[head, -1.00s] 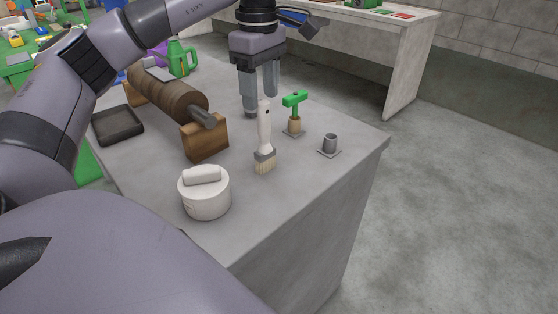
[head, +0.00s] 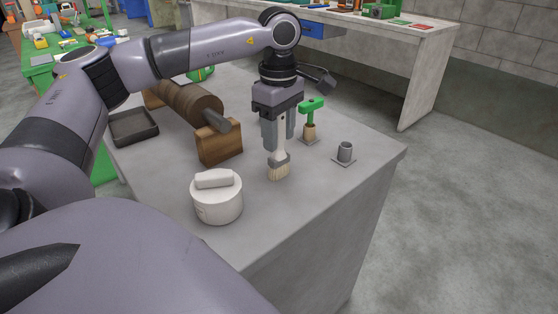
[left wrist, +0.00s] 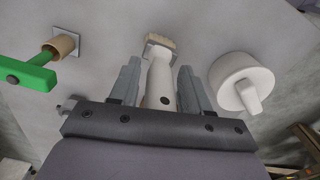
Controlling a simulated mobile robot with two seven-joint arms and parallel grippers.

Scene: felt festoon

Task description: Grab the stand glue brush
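The glue brush (head: 278,171) has a white handle, a grey ferrule and pale bristles. In the head view it stands upright on the grey bench, bristles down. My left gripper (head: 280,142) points down over it, with the handle between its two fingers. In the left wrist view the white handle (left wrist: 161,82) lies between the fingers (left wrist: 158,75), with a narrow gap on each side, so the gripper is open. The upper end of the handle is hidden by the gripper in the head view. My right gripper is not in view.
A white lidded pot (head: 217,202) stands in front and left of the brush. A wooden roller (head: 190,102) and a dark tray (head: 133,126) are left. The bench's front corner is clear.

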